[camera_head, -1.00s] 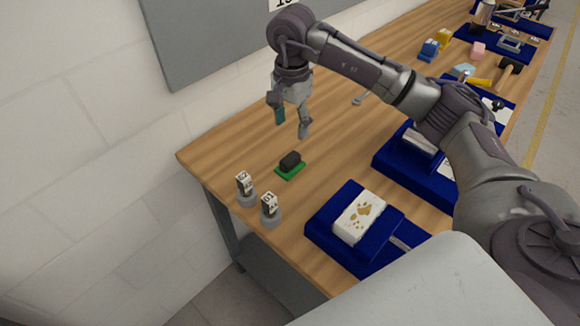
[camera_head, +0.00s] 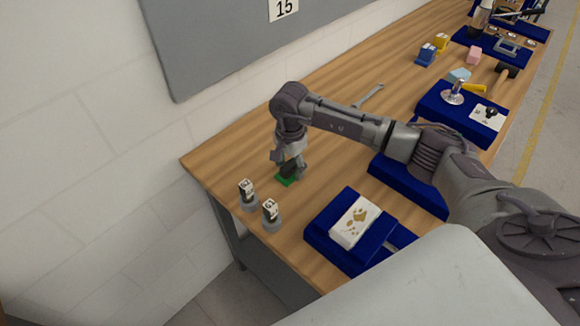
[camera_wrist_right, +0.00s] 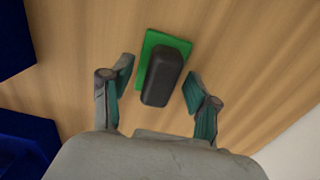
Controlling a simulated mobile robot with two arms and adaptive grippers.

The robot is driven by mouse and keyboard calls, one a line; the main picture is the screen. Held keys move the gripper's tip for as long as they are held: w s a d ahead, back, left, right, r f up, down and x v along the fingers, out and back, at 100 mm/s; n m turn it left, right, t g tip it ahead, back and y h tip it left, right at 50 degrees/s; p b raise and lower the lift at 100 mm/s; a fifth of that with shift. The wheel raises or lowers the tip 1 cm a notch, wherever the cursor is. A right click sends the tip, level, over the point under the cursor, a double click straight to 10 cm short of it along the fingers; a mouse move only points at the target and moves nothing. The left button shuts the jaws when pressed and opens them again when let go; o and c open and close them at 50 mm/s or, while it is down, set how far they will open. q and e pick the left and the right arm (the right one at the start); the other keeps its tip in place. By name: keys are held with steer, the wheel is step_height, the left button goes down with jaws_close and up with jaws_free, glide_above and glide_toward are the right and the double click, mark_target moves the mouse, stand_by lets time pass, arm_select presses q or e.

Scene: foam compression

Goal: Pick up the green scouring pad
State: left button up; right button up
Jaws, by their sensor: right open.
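The green scouring pad (camera_head: 284,181) lies flat on the wooden table near its left end, with a dark block (camera_head: 287,169) on top of it. In the right wrist view the pad (camera_wrist_right: 144,54) shows as a green sheet under the dark rounded block (camera_wrist_right: 166,76). My right gripper (camera_head: 286,173) is right above the pad, pointing down. Its open fingers (camera_wrist_right: 159,92) stand on either side of the block, with a gap to each side. Whether the fingertips touch the table cannot be told. My left gripper is not in view.
Two small grey stands with labelled dark tops (camera_head: 248,195) (camera_head: 271,214) are close by, toward the table's front left edge. A wrench (camera_head: 369,97) lies farther back.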

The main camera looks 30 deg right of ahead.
mark_target(290, 163)
jaws_close()
steer(key=shift+r, duration=0.1)
stand_by(0.3)
steer(key=shift+r+b, duration=0.45)
steer(key=shift+r, duration=0.05)
step_height(290, 163, up, 2)
steer(key=shift+w+r+b, duration=0.1)
steer(key=shift+r+b, duration=0.15)
steer(key=shift+b, duration=0.45)
steer(key=d+r+b, duration=0.2)
steer(key=d+r, duration=0.1)
steer(key=d, duration=0.3)
steer(key=s+d+r+b, duration=0.1)
steer(key=d+r, duration=0.3)
steer(key=d, duration=0.1)
steer(key=shift+d+r+b, duration=0.15)
steer(key=shift+d+b, duration=0.2)
steer(key=shift+b, duration=0.05)
